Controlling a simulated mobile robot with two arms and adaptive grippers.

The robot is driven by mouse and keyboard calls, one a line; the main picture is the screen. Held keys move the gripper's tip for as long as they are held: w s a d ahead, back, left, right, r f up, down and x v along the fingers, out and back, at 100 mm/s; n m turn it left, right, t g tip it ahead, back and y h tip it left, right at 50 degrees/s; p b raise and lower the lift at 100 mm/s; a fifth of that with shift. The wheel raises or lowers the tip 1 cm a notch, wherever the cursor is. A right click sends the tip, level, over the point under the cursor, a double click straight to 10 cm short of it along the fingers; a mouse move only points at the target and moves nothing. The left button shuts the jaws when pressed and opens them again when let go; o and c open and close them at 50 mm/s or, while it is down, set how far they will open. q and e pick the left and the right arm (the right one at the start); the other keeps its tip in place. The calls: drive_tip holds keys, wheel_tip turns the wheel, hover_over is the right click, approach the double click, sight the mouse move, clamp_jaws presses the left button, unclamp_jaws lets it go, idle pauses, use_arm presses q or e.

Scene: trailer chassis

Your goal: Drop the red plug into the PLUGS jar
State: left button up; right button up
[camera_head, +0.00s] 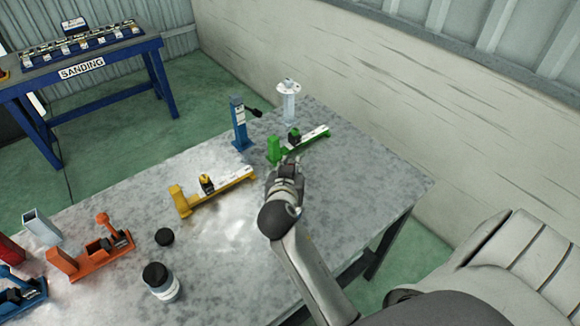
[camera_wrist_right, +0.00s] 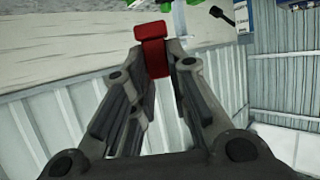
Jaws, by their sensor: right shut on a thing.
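My right gripper (camera_head: 288,170) is over the table beside the green fixture. In the right wrist view its fingers (camera_wrist_right: 158,65) are shut on a red plug (camera_wrist_right: 152,33), a block with a wider head sticking out past the fingertips. In the head view the plug is hidden by the gripper. A jar (camera_head: 163,290) with a pale label and black top stands at the table's front, well to the left of my right gripper. I cannot read its label. My left gripper is not in view.
A black disc (camera_head: 165,237) lies near the jar. Green (camera_head: 305,142), yellow (camera_head: 215,190), orange (camera_head: 92,258) and blue (camera_head: 22,295) fixtures stand on the grey table (camera_head: 340,200). A blue post (camera_head: 240,125) and white stand (camera_head: 289,100) are behind. A SANDING bench (camera_head: 85,70) is at back left.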

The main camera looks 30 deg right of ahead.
drive_tip(key=f+b, duration=0.3)
drive_tip(key=f, duration=0.2)
drive_tip(key=shift+d+f+b, duration=0.2)
drive_tip(key=shift+b, duration=0.1)
use_arm(q)
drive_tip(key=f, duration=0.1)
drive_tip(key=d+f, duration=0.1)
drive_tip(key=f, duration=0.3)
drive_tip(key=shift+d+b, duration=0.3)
drive_tip(key=shift+b, duration=0.1)
use_arm(e)
drive_tip(key=shift+f, duration=0.55)
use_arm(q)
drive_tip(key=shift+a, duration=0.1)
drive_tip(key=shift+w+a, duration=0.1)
use_arm(e)
drive_tip(key=o, duration=0.8)
drive_tip(key=shift+r, duration=0.1)
wheel_tip(320, 180, up, 7)
drive_tip(key=p, duration=0.6)
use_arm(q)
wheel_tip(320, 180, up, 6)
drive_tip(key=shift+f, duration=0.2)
